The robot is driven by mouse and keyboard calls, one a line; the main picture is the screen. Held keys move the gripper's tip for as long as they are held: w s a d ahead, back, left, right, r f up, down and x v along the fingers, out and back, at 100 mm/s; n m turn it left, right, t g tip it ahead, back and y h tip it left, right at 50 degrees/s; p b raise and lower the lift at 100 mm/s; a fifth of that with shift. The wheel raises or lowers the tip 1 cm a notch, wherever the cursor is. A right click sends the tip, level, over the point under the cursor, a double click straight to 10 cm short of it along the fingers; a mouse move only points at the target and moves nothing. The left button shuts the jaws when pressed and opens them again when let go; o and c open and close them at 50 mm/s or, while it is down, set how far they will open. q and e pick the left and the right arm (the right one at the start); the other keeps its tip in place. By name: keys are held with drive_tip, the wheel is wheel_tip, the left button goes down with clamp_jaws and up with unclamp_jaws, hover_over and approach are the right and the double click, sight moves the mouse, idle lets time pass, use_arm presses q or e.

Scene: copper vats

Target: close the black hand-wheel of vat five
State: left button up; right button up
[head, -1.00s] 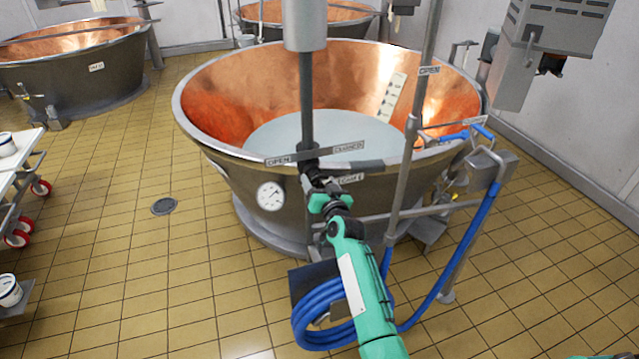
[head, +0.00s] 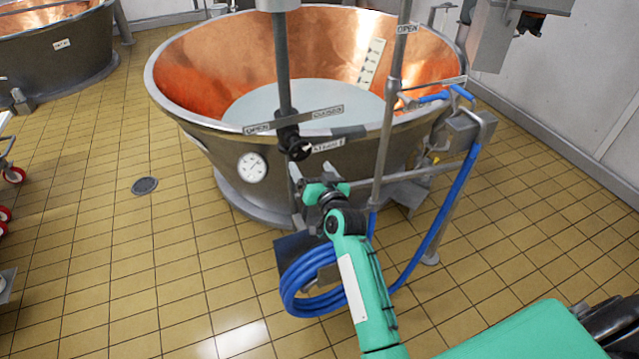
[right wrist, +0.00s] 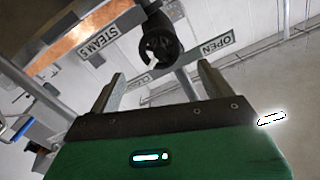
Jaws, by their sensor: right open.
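The black hand-wheel (head: 293,143) sits at the front rim of the copper-lined vat (head: 193,120), at the foot of a grey vertical post. OPEN (head: 257,129) and CLOSED (head: 327,112) signs flank the post, and a STEAM 5 label is beside the wheel. My right gripper (head: 312,177) is open and empty, just below and in front of the wheel. In the right wrist view the wheel (right wrist: 160,40) shows as a dark ring with a white mark, beyond the open fingers (right wrist: 160,72) and apart from them. My left gripper is out of view.
A thin grey pipe (head: 384,150) rises just right of my right gripper. A coiled blue hose (head: 312,283) hangs below, and more hose runs along a stand at right. Another vat (head: 70,62) stands at the back left. Tiled floor at left is clear around a drain (head: 145,185).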

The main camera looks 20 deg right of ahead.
drive_tip(key=shift+s+d, duration=0.1)
drive_tip(key=shift+s, duration=2.3)
